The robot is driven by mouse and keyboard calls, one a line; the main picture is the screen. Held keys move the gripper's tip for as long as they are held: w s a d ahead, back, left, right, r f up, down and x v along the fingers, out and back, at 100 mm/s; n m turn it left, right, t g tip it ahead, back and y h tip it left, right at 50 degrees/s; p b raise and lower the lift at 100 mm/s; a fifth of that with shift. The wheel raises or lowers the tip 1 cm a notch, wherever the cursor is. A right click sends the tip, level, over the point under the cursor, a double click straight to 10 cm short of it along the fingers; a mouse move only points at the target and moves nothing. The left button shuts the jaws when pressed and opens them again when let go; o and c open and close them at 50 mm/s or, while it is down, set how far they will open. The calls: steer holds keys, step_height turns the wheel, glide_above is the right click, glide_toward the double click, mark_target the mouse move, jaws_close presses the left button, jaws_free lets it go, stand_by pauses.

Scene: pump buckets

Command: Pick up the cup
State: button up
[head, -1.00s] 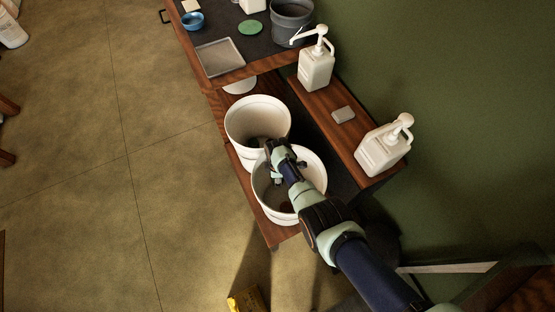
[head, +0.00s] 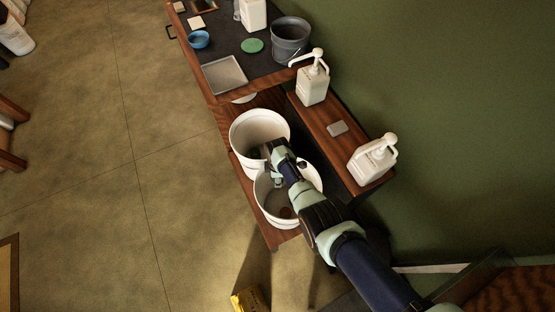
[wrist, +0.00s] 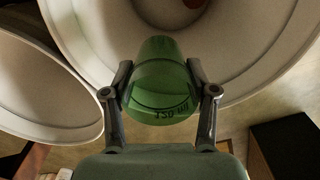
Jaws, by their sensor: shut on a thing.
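In the wrist view a green cup (wrist: 160,80) with dark printed marking sits between the two fingers of my gripper (wrist: 161,92). The fingers are shut on its sides, and the cup is in front of a white bucket. In the head view my gripper (head: 275,160) is over the two white buckets, near where their rims meet. The cup cannot be made out there. One white bucket (head: 243,128) stands farther back, the other (head: 268,208) nearer. A brown-red round spot (head: 285,212) shows inside the nearer bucket.
The table behind holds a metal tray (head: 224,75), a blue bowl (head: 199,39), a green disc (head: 252,46) and a grey bucket (head: 290,42). Floor is open at left.

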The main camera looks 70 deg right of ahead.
step_height(320, 180, up, 5)
steer(key=p, duration=0.4)
stand_by(0.3)
